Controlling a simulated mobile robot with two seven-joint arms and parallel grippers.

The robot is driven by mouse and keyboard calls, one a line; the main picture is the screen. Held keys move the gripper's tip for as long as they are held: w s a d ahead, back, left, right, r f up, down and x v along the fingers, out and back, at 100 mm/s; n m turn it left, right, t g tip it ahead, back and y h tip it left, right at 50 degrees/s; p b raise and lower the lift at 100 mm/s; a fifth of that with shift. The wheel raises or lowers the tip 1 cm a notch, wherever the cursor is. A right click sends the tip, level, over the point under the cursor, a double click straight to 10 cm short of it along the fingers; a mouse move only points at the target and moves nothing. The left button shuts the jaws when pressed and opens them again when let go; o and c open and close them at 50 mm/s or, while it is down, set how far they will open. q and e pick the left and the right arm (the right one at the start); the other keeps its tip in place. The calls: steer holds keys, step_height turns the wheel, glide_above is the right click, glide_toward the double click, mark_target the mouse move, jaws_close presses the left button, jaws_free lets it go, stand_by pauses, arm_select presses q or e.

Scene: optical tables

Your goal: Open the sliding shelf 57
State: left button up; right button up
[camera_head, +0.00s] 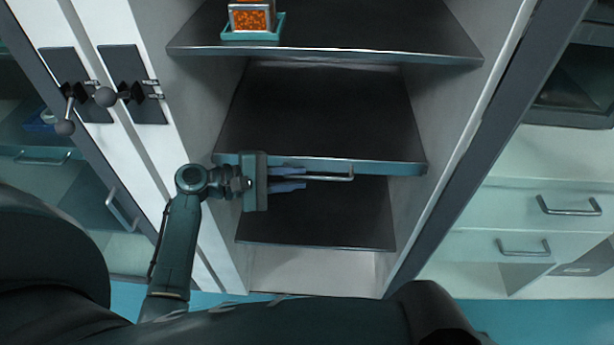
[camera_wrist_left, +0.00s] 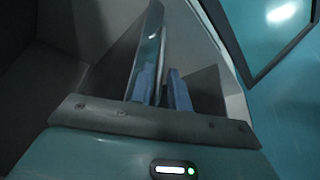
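The sliding shelf (camera_head: 320,110) is a dark flat board at mid height in the white cabinet. Its grey front edge (camera_head: 395,168) carries a thin metal bar handle (camera_head: 335,178). My left gripper (camera_head: 288,178) is at the left part of this handle, with one blue-grey finger above the bar and one below. The fingers are close together and look shut on the bar. In the left wrist view, the two fingers of my left gripper (camera_wrist_left: 164,88) stand on either side of a narrow strip, with the shelf edge (camera_wrist_left: 149,45) rising beyond. My right gripper is not in view.
An upper shelf (camera_head: 340,57) holds an orange-filled container (camera_head: 251,17) on a teal tray (camera_head: 240,36). A lower shelf (camera_head: 320,225) is empty. Cabinet doors with black latches (camera_head: 135,88) stand at left. Drawers (camera_head: 560,215) are at right.

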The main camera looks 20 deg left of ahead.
mark_target(299, 178)
arm_select(q)
steer(key=shift+x, duration=1.65)
steer(key=shift+c, duration=0.2)
jaws_close()
